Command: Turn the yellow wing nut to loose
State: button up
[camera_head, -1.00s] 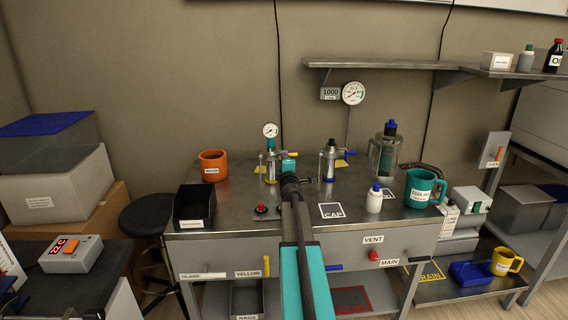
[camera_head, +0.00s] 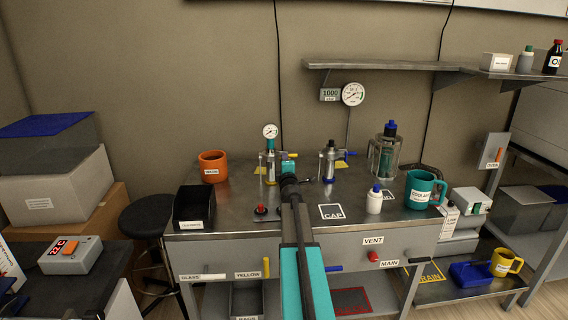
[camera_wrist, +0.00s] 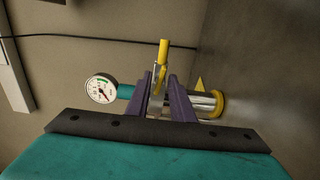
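The yellow wing nut (camera_wrist: 163,54) stands out past my fingertips in the wrist view, with its lower part between the two purple fingers. It sits on a metal cylinder fixture (camera_wrist: 206,101) with a yellow ring and a round gauge (camera_wrist: 102,88). In the head view the yellow wing nut (camera_head: 291,155) shows as a small bar just above my gripper (camera_head: 286,165). The fixture (camera_head: 270,168) stands left of it. My gripper (camera_wrist: 162,79) is open, with gaps beside the nut. The fingertips are mostly hidden in the head view.
A similar fixture (camera_head: 328,163) with a blue ring stands to the right. An orange mug (camera_head: 213,166) and a black bin (camera_head: 194,207) are to the left. A white bottle (camera_head: 374,202) and a teal mug (camera_head: 420,190) are to the right.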

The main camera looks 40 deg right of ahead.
jog(key=v, duration=1.3)
jog(key=shift+s+a, duration=0.25)
dwell(0.8)
